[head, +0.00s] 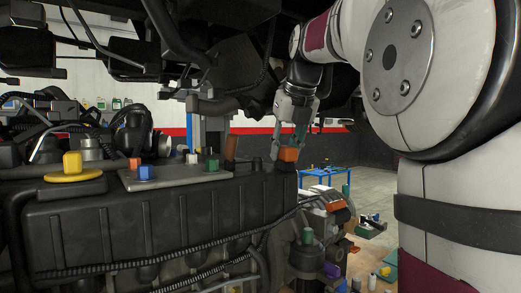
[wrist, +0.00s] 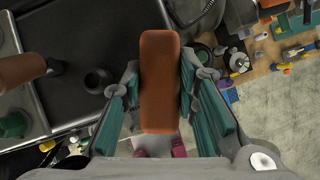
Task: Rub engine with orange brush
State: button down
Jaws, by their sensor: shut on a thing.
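The orange brush (head: 289,154) is at the right end of the engine top in the head view. In the wrist view the orange brush (wrist: 160,80) is a long rounded block standing between the teal finger pads. My gripper (head: 290,143) points down and is shut on it; it also shows in the wrist view (wrist: 160,108). The engine (head: 150,220) is a big dark block filling the lower left of the head view. Its dark top (wrist: 85,45) lies left of the brush in the wrist view. The brush's underside is hidden, so I cannot tell whether it touches the engine.
A grey plate with blue (head: 146,173), red and green knobs and a yellow cap (head: 73,165) stand on the engine. A brown-orange post (head: 231,147) stands left of my gripper. Dark vehicle parts hang overhead. A cluttered bench (head: 370,270) and blue table (head: 325,183) lie right.

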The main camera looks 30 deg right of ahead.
jog(key=shift+w+a+f+b, duration=0.1)
jog(key=shift+w+b, duration=0.4)
jog(key=shift+w, duration=1.55)
jog(key=shift+w+a+b, duration=0.1)
jog(key=shift+w+b, duration=0.4)
jog(key=shift+w, duration=1.55)
jog(key=shift+s+d+p, duration=0.1)
jog(key=shift+s+p, duration=0.85)
jog(key=shift+s, duration=1.55)
jog(key=shift+s+d, duration=0.1)
jog(key=shift+s, duration=1.55)
jog(key=shift+w, duration=0.1)
